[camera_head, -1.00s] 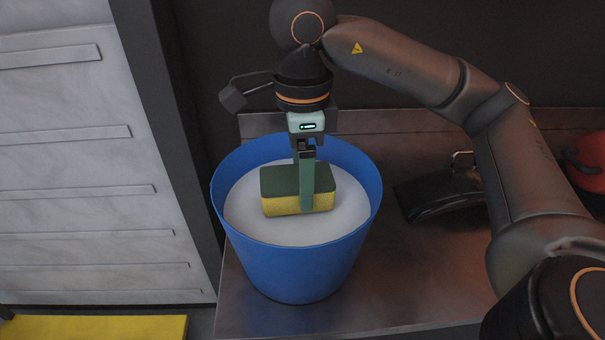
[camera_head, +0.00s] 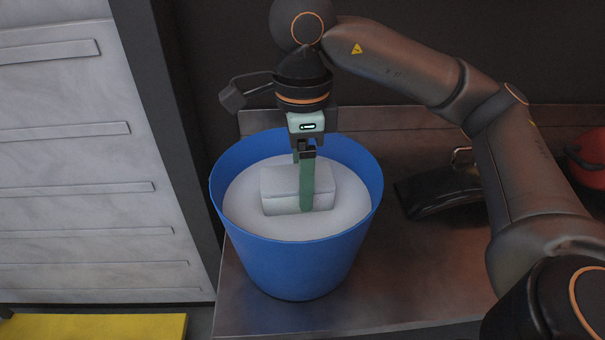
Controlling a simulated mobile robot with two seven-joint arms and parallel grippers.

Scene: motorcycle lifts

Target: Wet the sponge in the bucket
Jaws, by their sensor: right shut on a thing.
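A blue bucket (camera_head: 295,260) stands on the metal worktop, filled near the top with a whitish liquid or foam (camera_head: 245,200). The sponge (camera_head: 283,187) is a block inside the bucket, now pale grey-white all over, at the surface of the contents. My right gripper (camera_head: 306,200) reaches down into the bucket from above. It is shut on the sponge, with the near green finger across the sponge's front face. The far finger is mostly hidden. My left gripper is not in view.
The metal worktop (camera_head: 410,270) is bare in front and right of the bucket. A black item with a metal clasp (camera_head: 440,190) and a red rounded object (camera_head: 590,160) lie to the right. A grey drawer cabinet (camera_head: 90,205) stands at left, a yellow surface (camera_head: 95,327) below it.

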